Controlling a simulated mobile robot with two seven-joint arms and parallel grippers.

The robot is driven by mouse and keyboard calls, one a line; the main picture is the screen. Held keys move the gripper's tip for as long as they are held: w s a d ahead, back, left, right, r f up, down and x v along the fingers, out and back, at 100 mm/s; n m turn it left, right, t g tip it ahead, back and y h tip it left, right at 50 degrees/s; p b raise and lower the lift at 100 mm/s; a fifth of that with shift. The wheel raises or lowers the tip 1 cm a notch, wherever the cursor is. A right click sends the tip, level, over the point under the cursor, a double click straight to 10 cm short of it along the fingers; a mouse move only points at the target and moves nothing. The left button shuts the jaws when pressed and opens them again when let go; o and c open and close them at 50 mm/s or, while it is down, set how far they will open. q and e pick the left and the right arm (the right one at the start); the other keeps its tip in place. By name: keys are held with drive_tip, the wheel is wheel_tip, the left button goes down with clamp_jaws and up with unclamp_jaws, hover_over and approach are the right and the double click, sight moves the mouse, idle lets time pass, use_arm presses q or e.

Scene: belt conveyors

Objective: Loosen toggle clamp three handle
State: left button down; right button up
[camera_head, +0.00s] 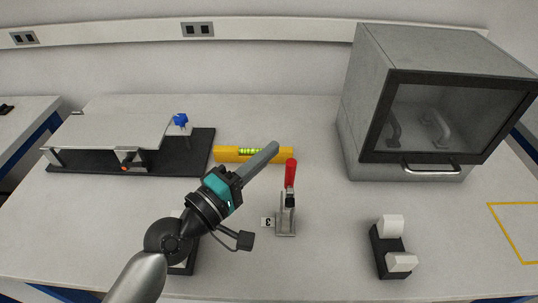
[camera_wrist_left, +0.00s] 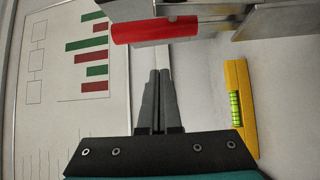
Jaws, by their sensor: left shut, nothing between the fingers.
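The toggle clamp with the label 3 (camera_head: 267,222) stands on the table, its metal base (camera_head: 286,228) near the middle. Its red handle (camera_head: 290,173) points up. In the left wrist view the red handle (camera_wrist_left: 155,30) lies across the picture, beyond my fingertips. My left gripper (camera_head: 274,148) is shut and empty, its fingers pointing up and right. In the head view its tips are just left of and above the handle's top; a gap shows between them. The left wrist view also shows the shut fingers (camera_wrist_left: 159,74). My right gripper is not in view.
A yellow spirit level (camera_head: 228,155) lies behind my left gripper. A grey cabinet (camera_head: 365,110) with a glass door stands at the back right. A black holder with white blocks (camera_head: 392,250) is at the front right. A black-based fixture (camera_head: 195,150) stands at the left.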

use_arm(q)
drive_tip(key=b+v, duration=0.3)
drive_tip(key=v, duration=0.6)
drive_tip(key=shift+s+d, duration=0.25)
drive_tip(key=shift+s, duration=0.15)
drive_tip(key=shift+r, duration=0.15)
